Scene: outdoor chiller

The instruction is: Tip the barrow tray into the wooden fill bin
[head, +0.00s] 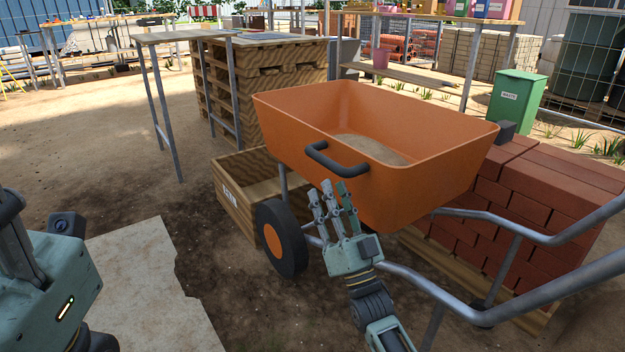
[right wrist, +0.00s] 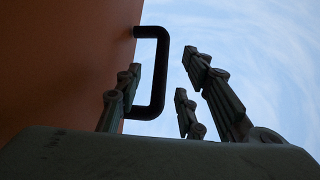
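The orange barrow tray (head: 288,116) sits level on its frame, with a patch of sandy material (head: 370,149) inside. Its black handle (head: 338,161) sticks out from the near side wall. The wooden fill bin (head: 235,205) stands on the ground behind the wheel and is partly hidden by the tray. My right gripper (head: 333,196) is open, just below the handle. In the right wrist view the handle (right wrist: 160,72) rises between the spread fingers (right wrist: 165,90), and no grip on it shows. My left gripper is not in the head view; only part of my left arm shows.
The barrow's wheel (head: 281,240) and grey frame tubes (head: 430,287) lie close to my right arm. A stack of red bricks (head: 545,205) stands at the right, with a green waste bin (head: 517,100) behind. Wooden pallets (head: 275,85) and a metal-legged table (head: 165,37) stand behind.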

